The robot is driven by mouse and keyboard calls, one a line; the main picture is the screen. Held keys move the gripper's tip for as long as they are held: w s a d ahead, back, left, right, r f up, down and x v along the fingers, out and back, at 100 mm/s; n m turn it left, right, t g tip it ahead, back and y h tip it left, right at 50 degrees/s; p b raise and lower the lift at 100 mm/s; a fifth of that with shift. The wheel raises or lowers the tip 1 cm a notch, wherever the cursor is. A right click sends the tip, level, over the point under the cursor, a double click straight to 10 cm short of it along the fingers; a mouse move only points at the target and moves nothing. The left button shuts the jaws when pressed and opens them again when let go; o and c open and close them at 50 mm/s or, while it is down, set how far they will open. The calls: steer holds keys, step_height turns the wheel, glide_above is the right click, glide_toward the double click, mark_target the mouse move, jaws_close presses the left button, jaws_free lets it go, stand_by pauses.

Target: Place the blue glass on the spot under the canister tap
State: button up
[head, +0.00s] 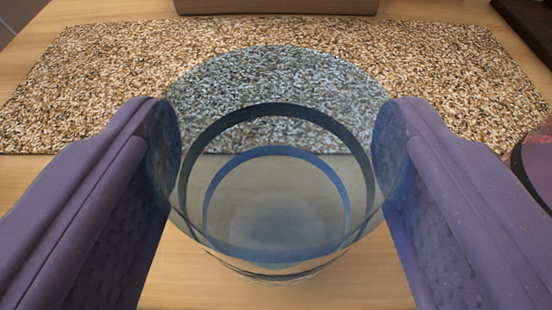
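The blue glass (278,215) is a clear bluish tumbler with dark bands around it. It is in the middle of the head view, seen from above into its mouth, and looks empty. My gripper (277,135) has one purple finger on each side of the glass, both pressed against its wall near the rim. I cannot tell whether the base of the glass touches the table. The canister, its tap and the spot under it are not recognisable in this view.
A speckled brown and white mat (80,85) lies across the wooden table (190,285) beyond the glass. A brown wooden block or box edge (277,5) is at the top. A dark-rimmed, reddish round object (538,165) is at the right edge. A dark object (530,25) is at the top right.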

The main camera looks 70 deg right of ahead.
steer(key=shift+r+p, duration=0.4)
steer(key=shift+r, duration=0.55)
steer(key=s+a+r+p, duration=0.1)
steer(key=s+a+p, duration=0.7)
steer(key=s+p, duration=0.5)
steer(key=shift+s+a+r+p, duration=0.15)
steer(key=shift+s+p, duration=0.15)
steer(key=shift+p, duration=1.45)
